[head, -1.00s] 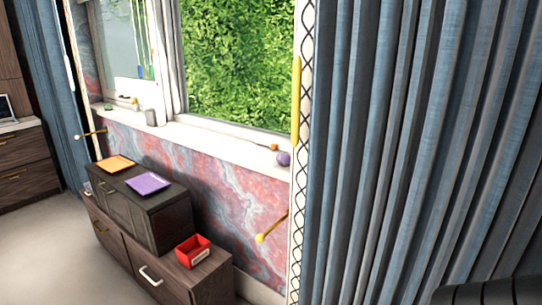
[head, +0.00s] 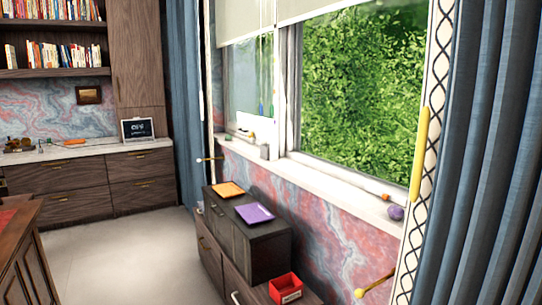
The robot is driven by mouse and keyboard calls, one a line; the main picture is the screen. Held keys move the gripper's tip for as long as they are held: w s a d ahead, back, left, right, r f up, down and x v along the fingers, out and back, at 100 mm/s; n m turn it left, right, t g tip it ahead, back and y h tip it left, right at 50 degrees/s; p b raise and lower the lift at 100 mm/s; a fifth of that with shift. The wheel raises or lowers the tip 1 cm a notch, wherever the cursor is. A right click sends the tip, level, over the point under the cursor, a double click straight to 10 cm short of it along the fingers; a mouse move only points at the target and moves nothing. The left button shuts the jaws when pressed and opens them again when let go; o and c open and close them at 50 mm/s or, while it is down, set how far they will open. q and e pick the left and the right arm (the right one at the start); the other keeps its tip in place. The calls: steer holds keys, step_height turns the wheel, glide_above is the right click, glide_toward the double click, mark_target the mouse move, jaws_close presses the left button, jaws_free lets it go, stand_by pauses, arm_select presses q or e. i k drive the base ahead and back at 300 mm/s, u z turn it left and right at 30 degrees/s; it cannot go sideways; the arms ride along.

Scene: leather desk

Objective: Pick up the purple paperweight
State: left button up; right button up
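A small round purple object (head: 396,213), which looks like the purple paperweight, rests on the white window sill (head: 330,176) near its right end, close to the curtain. A small orange object (head: 385,197) lies on the sill just to its left. A flat purple item (head: 255,213) lies on top of the dark cabinet below the window. Neither of my grippers is in view.
A flat orange item (head: 229,189) and a red open box (head: 286,288) are on the dark furniture under the window. A gold curtain holder (head: 375,284) sticks out below the sill. A wooden desk (head: 20,245) stands at left. Grey floor (head: 125,250) between is clear.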

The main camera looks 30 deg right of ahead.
mark_target(395, 212)
steer(key=z, duration=0.75)
steer(key=i, duration=1)
steer(key=u, duration=0.35)
steer(key=i, duration=1.05)
steer(key=z, duration=1.2)
steer(key=i, duration=0.25)
steer(key=u, duration=0.4)
